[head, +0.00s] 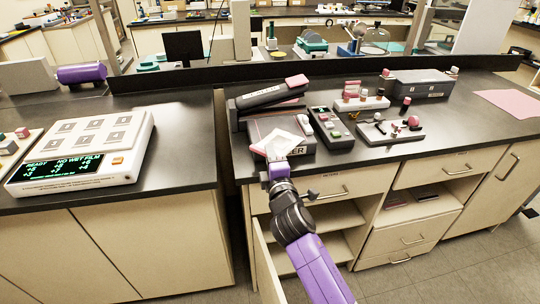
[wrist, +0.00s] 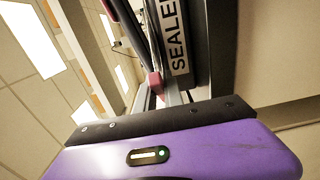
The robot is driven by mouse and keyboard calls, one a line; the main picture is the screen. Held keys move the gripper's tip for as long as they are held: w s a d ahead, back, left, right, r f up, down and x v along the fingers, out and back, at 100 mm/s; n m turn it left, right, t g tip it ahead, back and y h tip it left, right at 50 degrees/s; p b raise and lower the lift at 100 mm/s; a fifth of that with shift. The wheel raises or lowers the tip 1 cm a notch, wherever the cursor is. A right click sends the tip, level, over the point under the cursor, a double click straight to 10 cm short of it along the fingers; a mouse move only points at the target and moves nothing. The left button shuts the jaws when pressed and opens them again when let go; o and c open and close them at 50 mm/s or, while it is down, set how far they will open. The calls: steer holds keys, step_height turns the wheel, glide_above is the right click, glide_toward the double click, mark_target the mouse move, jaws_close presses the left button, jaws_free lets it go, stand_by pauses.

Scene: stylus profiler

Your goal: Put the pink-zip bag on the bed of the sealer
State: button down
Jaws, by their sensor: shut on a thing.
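The sealer (head: 258,128) stands on the dark bench, its dark lid (head: 272,94) raised and tilted above the bed. I cannot tell whether the bag touches the bed. In the wrist view the SEALER label (wrist: 179,42) shows beyond my purple gripper body (wrist: 180,150); I cannot make out the bag there.
A pink block (head: 297,81) sits on the lid. A dark control box (head: 331,128) stands close to the sealer's right. Racks of small parts (head: 390,130) and a grey case (head: 422,83) lie farther right. A display unit (head: 84,150) stands on the left bench.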

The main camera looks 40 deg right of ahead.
steer(key=shift+f, duration=0.1)
steer(key=c, duration=1.5)
jaws_free()
steer(key=shift+o, duration=0.2)
steer(key=shift+r, duration=0.2)
steer(key=b+v, duration=0.1)
steer(key=v, duration=1.1)
